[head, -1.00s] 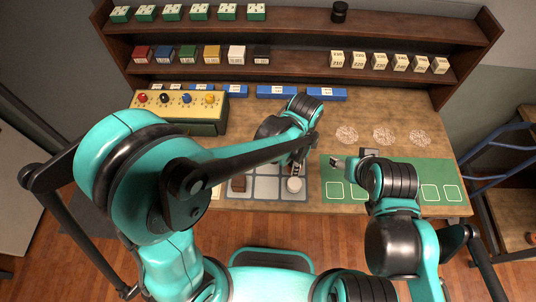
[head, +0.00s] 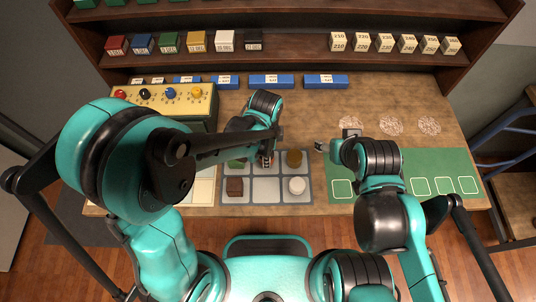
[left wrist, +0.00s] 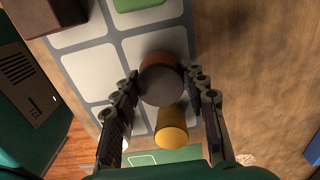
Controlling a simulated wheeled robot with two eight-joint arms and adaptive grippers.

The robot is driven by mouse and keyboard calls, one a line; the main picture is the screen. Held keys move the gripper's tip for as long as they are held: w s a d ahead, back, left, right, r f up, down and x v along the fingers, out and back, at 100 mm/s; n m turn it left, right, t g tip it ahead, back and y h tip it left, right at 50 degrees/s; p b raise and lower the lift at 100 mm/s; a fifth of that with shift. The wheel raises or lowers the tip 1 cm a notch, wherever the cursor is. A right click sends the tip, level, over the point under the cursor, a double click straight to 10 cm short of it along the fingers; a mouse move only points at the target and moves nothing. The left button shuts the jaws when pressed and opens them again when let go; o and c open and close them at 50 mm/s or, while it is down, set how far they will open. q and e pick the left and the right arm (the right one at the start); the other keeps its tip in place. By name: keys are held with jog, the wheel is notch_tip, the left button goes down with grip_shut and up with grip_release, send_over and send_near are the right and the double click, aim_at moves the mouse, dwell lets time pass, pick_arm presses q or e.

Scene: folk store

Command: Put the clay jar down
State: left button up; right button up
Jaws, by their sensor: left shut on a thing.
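My left gripper (head: 266,160) is over the back middle cell of the grey six-cell tray (head: 265,201). In the left wrist view my left gripper (left wrist: 163,88) has its fingers on either side of the clay jar (left wrist: 152,65), a reddish-brown body with a dark grey round top, and is shut on it. In the head view my arm mostly hides the jar. Whether the jar touches the tray I cannot tell. My right gripper (head: 334,147) is right of the tray, above the table; its finger opening is unclear.
A gold cylinder (head: 294,158) stands in the back right cell, close beside the jar in the wrist view (left wrist: 171,130). The tray also holds a green piece (head: 237,163), a brown block (head: 234,187) and a white round piece (head: 297,185). A green mat (head: 400,183) lies at right.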

pick_arm(q)
jog(key=shift+a, duration=0.2)
jog(key=shift+f, duration=0.15)
jog(key=o, duration=1.2)
jog(key=shift+d, duration=0.15)
jog(key=shift+r+p, duration=0.3)
jog(key=shift+r, duration=0.05)
notch_tip(320, 180, up, 12)
jog(key=p, duration=0.3)
jog(key=shift+f, duration=0.1)
